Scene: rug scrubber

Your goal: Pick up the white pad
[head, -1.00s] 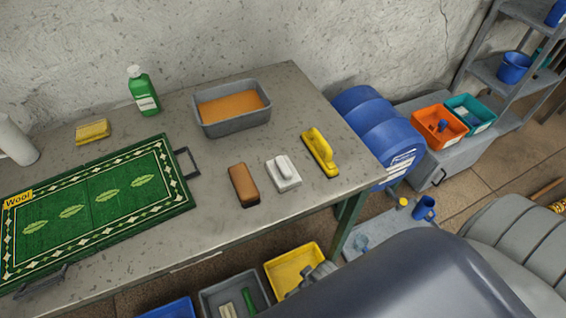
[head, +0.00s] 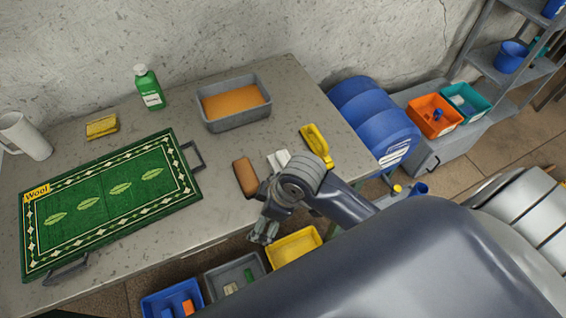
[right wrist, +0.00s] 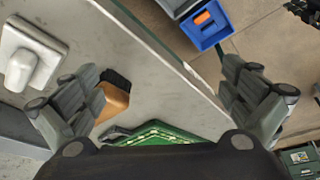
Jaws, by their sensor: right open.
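The white pad (head: 277,159) lies on the grey table between a brown brush (head: 245,176) and a yellow brush (head: 317,143). My right arm hides part of it in the head view. In the right wrist view the white pad (right wrist: 30,54), with its raised white handle, is at the upper left, outside my fingers. My right gripper (head: 264,231) is open and empty, by the table's front edge and apart from the pad. Its two spread fingers also show in the right wrist view (right wrist: 163,92). My left gripper is not in view.
A green rug in a tray (head: 180,190) covers the left of the table (head: 215,225). A grey basin (head: 233,121) of orange liquid and a green bottle (head: 149,88) stand at the back. Yellow (head: 293,246), grey and blue bins sit below the front edge.

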